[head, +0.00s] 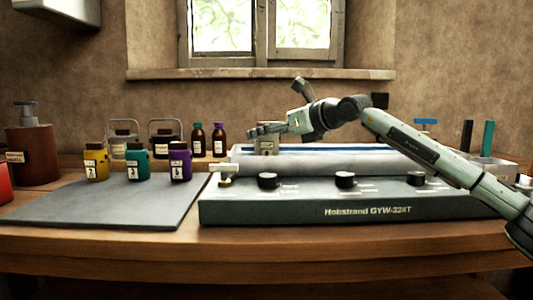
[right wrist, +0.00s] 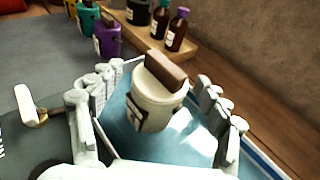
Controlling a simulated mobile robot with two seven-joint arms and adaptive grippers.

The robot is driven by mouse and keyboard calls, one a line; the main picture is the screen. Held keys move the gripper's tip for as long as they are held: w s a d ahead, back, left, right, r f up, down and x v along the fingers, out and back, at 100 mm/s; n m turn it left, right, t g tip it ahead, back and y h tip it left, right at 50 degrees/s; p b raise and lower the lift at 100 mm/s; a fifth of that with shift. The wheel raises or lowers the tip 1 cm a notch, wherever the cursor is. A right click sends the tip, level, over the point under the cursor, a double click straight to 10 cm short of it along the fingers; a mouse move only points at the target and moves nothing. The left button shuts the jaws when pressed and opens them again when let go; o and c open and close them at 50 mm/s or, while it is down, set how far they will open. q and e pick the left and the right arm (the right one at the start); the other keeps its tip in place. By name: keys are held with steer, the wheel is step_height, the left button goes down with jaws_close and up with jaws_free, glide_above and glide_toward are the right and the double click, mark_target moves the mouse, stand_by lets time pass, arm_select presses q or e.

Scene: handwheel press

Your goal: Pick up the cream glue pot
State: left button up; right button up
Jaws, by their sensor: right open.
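The cream glue pot (right wrist: 155,107) has a brown block-like lid and a dark-edged label. It stands upright on the pale blue surface of the press in the right wrist view. In the head view the pot (head: 268,146) is small, behind the grey roller and partly covered by my right gripper (head: 268,130). In the right wrist view my right gripper (right wrist: 160,110) is open, with pale fingers to the left and right of the pot. Gaps show between the fingers and the pot, so it is not clasped. My left gripper is not in view.
The press (head: 330,205) has several black knobs along its front and a grey roller (head: 330,165). Yellow (head: 96,163), teal (head: 138,163) and purple (head: 180,162) pots stand on a grey mat (head: 110,205). Two dark bottles (head: 208,140) stand behind. The mat's front is clear.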

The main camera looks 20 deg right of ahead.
steer(key=shift+w+a+f, duration=0.1)
steer(key=shift+w+a, duration=0.05)
steer(key=shift+w, duration=0.15)
steer(key=shift+c, duration=0.4)
jaws_close()
